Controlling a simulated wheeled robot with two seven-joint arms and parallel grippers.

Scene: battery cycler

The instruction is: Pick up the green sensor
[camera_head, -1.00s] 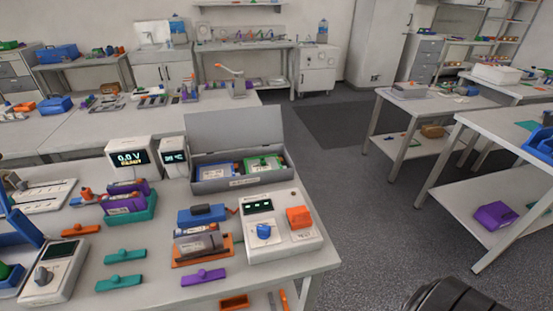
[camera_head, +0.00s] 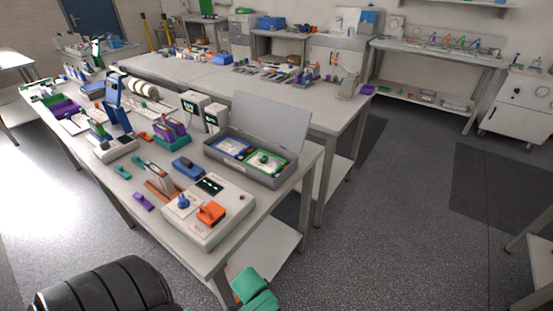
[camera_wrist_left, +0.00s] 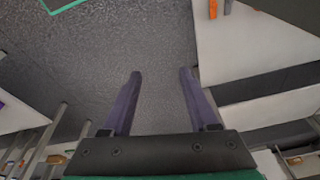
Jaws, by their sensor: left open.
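A green-framed flat piece (camera_head: 267,163) lies in the open grey case (camera_head: 283,178) on the near bench, beside a blue-framed one (camera_head: 231,147). It may be the green sensor, but I cannot tell for sure. In the left wrist view, my left gripper (camera_wrist_left: 160,73) has its two purple fingers apart with nothing between them, over grey floor. Its fingertips do not show in the head view. My right gripper is in neither view.
A white device (camera_head: 205,215) with blue and orange knobs stands at the near bench corner, in front of the case. The case lid (camera_head: 273,120) stands up behind it. Several small tools and white displays crowd the bench. Floor right of the bench is clear.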

